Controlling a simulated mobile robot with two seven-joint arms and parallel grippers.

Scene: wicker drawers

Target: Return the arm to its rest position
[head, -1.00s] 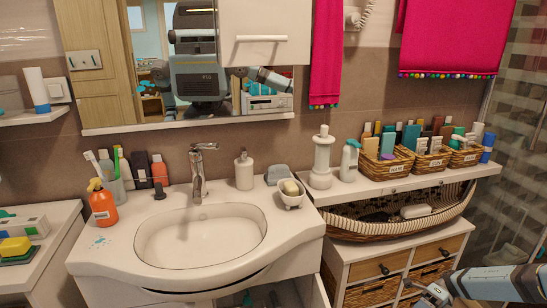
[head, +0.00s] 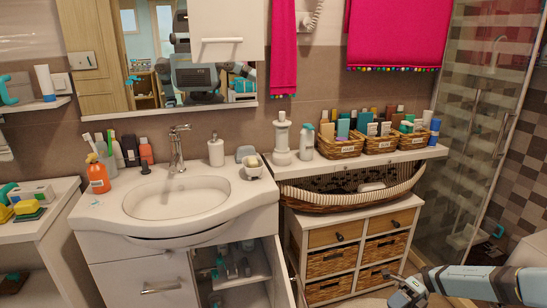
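My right arm enters at the lower right of the head view. Its gripper (head: 403,289) is low in front of the wicker drawer unit (head: 345,253), with no object seen in it. The fingers are small and partly cut by the frame's bottom edge, so I cannot tell whether they are open or shut. My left gripper is not in view. The drawer unit's wicker drawers look shut.
The sink cabinet's open door (head: 284,272) stands left of my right gripper. A white shelf (head: 415,154) with baskets of bottles is above the drawers, with a long wicker basket (head: 345,199) beneath. A glass shower wall (head: 480,130) is at right.

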